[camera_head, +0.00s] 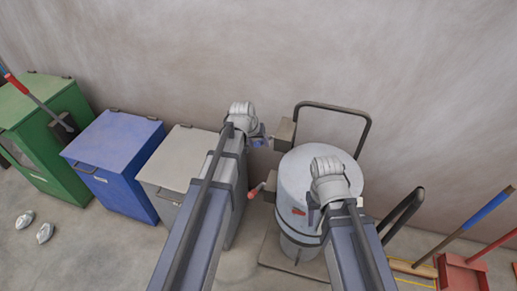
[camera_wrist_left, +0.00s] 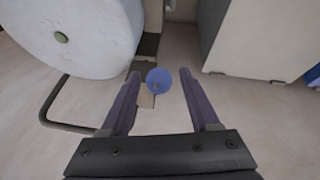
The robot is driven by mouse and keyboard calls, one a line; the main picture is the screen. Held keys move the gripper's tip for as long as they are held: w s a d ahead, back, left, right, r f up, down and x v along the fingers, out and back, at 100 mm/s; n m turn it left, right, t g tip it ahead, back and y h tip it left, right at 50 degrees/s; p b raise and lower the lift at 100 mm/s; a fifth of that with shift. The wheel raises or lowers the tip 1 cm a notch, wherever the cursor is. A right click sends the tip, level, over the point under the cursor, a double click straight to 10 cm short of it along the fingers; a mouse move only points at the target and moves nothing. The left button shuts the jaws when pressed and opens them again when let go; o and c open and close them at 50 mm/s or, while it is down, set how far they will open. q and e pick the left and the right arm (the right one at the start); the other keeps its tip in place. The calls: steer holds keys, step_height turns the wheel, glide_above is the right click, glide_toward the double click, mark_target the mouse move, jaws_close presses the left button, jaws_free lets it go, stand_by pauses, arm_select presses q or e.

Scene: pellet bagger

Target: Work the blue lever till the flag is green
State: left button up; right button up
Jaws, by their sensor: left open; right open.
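A blue ball-shaped knob (camera_wrist_left: 158,80) shows in the left wrist view, in line between my left gripper's (camera_wrist_left: 160,75) open fingertips, not visibly touching either; I take it for the blue lever's end. In the head view my left gripper (camera_head: 259,141) is beside a grey box on the pale drum (camera_head: 300,168), and its wrist hides most of the lever. My right gripper (camera_head: 316,210) is open in front of the drum, hiding part of it. A small red piece (camera_head: 299,211) is on the drum's front; I cannot tell whether it is the flag.
A red-handled lever (camera_head: 256,190) sticks out left of the drum. A black tube frame (camera_head: 366,130) rises behind it. Beige (camera_head: 180,158), blue (camera_head: 115,145) and green (camera_head: 38,110) cabinets stand left. A blue-handled broom (camera_head: 487,211) is at right.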

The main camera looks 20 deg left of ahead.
arm_select(q)
steer(key=shift+w+f, duration=0.1)
steer(key=shift+f, duration=0.1)
jaws_close()
stand_by(0.4)
stand_by(1.0)
